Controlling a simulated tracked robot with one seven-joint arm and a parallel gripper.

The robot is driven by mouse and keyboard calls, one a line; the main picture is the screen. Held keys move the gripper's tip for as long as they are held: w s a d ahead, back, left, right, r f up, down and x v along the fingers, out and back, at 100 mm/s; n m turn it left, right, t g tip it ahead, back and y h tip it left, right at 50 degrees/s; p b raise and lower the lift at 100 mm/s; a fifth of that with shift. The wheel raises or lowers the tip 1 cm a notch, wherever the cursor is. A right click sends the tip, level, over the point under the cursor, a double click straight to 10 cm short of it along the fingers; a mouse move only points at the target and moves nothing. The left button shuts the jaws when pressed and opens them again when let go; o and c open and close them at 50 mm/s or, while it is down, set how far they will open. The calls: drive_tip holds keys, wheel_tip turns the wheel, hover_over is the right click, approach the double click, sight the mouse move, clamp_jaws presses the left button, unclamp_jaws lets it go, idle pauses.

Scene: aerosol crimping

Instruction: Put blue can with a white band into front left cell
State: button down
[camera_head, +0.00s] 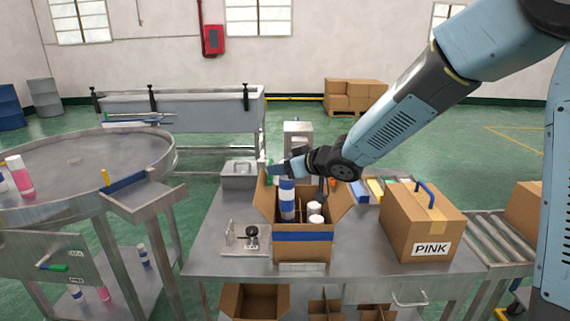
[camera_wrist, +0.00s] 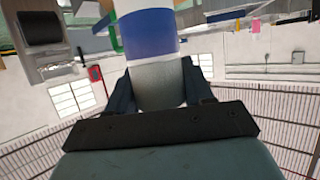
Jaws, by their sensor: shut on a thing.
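The blue can with a white band (camera_head: 287,205) is upright in my gripper (camera_head: 284,170), which is shut on its upper end. In the wrist view the can (camera_wrist: 148,35) shows its blue and white bands between the two fingers (camera_wrist: 158,85). The open cardboard box (camera_head: 285,252) with a blue stripe stands on the steel table. The can is at the left part of the box opening, its lower end at or just behind the front rim; how deep it sits cannot be told. The front left cell's floor is hidden.
The box's flaps (camera_head: 337,196) are spread open. A closed box marked PINK (camera_head: 420,225) stands to the right. A small clamp fixture (camera_head: 250,236) is to the left. A round steel table (camera_head: 85,165) is further left.

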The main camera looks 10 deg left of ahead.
sight(284, 203)
drive_tip(key=shift+d+f, duration=0.1)
drive_tip(key=shift+f, duration=5.8)
drive_tip(key=shift+w, duration=0.1)
drive_tip(key=shift+c, duration=1.8)
unclamp_jaws()
drive_tip(key=v, duration=1.3)
drive_tip(key=shift+s+d, duration=0.25)
drive_tip(key=shift+d, duration=0.1)
drive_tip(key=shift+w+d+r, duration=0.1)
